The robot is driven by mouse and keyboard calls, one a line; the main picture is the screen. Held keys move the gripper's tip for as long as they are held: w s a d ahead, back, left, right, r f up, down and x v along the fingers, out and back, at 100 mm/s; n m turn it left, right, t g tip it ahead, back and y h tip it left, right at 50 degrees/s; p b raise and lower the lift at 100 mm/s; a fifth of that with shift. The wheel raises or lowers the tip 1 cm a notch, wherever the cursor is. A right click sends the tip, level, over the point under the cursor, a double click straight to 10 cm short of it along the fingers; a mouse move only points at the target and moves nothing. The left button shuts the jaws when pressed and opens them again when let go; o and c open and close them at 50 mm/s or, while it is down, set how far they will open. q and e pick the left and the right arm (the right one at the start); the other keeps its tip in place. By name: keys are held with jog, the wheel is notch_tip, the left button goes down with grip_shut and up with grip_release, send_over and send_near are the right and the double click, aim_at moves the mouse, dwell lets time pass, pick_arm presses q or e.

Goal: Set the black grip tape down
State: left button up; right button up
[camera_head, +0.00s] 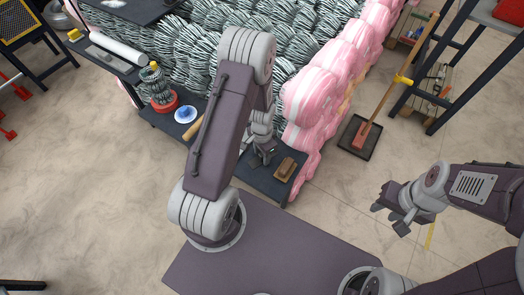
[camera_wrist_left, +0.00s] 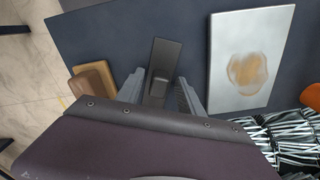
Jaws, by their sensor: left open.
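A black strip that looks like the grip tape (camera_wrist_left: 165,53) lies on the dark tabletop (camera_wrist_left: 118,38) in the left wrist view. My left gripper (camera_wrist_left: 160,82) is open, one finger on each side of the strip's near end, with a visible gap to each. In the head view my left gripper (camera_head: 264,157) is low over the dark tabletop (camera_head: 262,182), and the black strip cannot be made out there. My right gripper (camera_head: 389,215) is open and empty, over the floor at the right.
A brown wooden block (camera_wrist_left: 93,80) lies left of my left gripper and a silver plate with a tan patch (camera_wrist_left: 225,75) lies right of it. Chain-link rolls (camera_head: 195,55) and pink-wrapped rolls (camera_head: 325,85) stand behind. A red-headed broom (camera_head: 361,133) stands farther right.

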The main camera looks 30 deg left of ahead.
pick_arm(q)
notch_tip(320, 180, up, 12)
jog(key=p, duration=0.1)
jog(key=s+d+r+n+t, duration=0.1)
jog(key=s+d+r+n, duration=0.4)
jog(key=s, duration=0.3)
jog(key=shift+r+n, duration=0.3)
jog(key=shift+r, duration=0.6)
jog(key=shift+s, duration=0.15)
